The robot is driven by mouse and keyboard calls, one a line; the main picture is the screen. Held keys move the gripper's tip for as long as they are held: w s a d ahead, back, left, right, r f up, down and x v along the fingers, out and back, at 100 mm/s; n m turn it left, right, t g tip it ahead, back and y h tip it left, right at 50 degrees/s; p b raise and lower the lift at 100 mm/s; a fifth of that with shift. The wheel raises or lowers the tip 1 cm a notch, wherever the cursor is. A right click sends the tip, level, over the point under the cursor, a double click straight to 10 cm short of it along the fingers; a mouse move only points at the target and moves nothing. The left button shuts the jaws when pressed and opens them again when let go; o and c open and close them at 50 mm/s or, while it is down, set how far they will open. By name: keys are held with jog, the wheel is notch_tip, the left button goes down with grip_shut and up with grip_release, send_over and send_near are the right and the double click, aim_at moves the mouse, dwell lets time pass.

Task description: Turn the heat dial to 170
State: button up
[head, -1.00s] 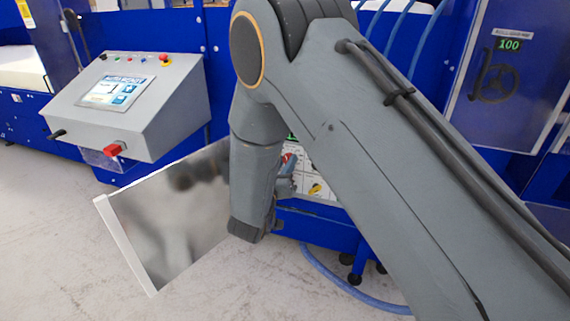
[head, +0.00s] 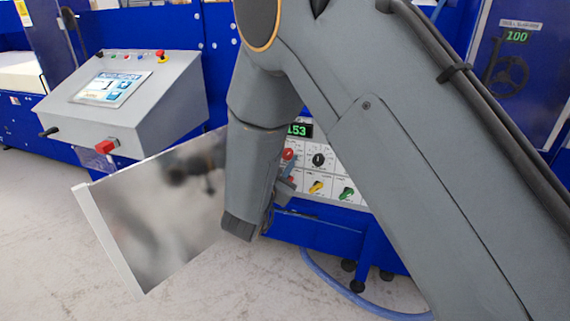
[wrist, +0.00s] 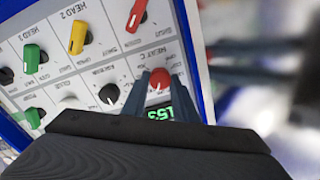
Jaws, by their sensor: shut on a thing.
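The heat dial is a red round knob (wrist: 160,77) beside the label "HEAT C" in the wrist view. My gripper (wrist: 159,86) is shut on it, one dark finger on each side. The green digital display (wrist: 160,113) next to the dial is partly covered by my gripper. In the head view the display (head: 299,130) reads 153, and the red dial (head: 288,154) shows just below it. My gripper (head: 284,183) is largely hidden there behind my wrist.
The control panel also has a black knob (head: 318,160), a yellow switch (head: 317,187) and a green switch (head: 346,194). A second red switch (wrist: 137,15) is close by. A reflective metal sheet (head: 155,215) stands left of my wrist. A grey console (head: 125,100) is at the left.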

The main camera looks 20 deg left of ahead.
jog(key=shift+m+b, duration=0.7)
jog(key=shift+m, duration=0.4)
jog(key=o, duration=1.1)
jog(key=shift+c, duration=0.2)
jog(key=shift+s, duration=0.1)
jog(key=s+b, duration=0.2)
jog(key=s, duration=0.5)
jog(key=shift+s+a, duration=0.3)
jog(key=shift+a, duration=0.1)
